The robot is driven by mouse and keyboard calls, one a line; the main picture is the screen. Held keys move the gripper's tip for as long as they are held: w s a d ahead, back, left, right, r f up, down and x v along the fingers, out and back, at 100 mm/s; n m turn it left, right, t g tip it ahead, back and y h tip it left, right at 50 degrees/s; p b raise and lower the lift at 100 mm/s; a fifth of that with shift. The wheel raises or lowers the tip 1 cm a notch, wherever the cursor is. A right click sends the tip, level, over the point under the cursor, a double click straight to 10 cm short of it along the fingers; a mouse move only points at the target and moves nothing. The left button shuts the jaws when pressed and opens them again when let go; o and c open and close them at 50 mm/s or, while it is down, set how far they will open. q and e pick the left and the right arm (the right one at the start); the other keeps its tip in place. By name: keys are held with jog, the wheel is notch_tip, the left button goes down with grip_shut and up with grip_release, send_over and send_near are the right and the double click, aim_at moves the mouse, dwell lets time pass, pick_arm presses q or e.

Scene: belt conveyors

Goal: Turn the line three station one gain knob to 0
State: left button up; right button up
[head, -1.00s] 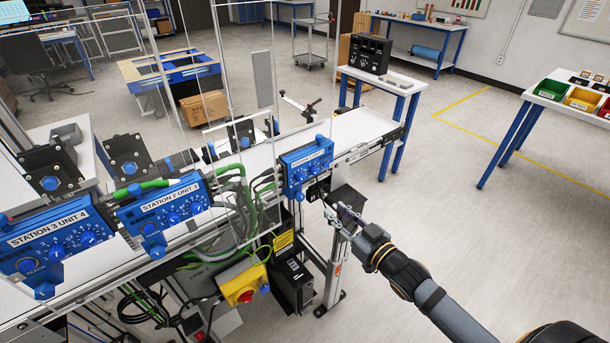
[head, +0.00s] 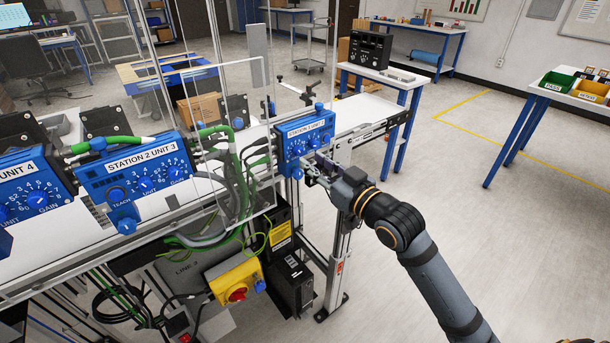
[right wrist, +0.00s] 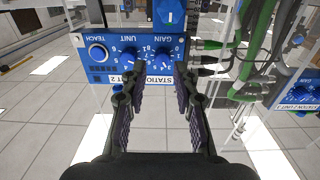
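The blue station 1 box (head: 291,133) is mounted at the right end of the near conveyor's front rail. Its gain knob (head: 326,139) is small here, right of the unit knob (head: 313,143). In the right wrist view the box is upside down, with the blue gain knob (right wrist: 163,58) beside the unit knob (right wrist: 130,58) and the teach button at its left. The gain pointer's exact setting is too small to read. My right gripper (head: 312,170) is just in front of the box; its fingers (right wrist: 152,92) are apart with nothing between them. My left gripper is out of view.
The station 2 box (head: 135,180) and another blue box (head: 25,190) sit further left on the rail. Green and grey cables (head: 235,190) hang left of station 1. A clear guard panel stands beside them. A yellow switch box (head: 232,281) is below.

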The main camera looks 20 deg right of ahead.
aim_at(300, 153)
jog(key=shift+b+x, duration=0.6)
jog(key=shift+x, duration=1.4)
jog(key=shift+a+r, duration=0.1)
jog(key=shift+a, duration=0.05)
grip_shut()
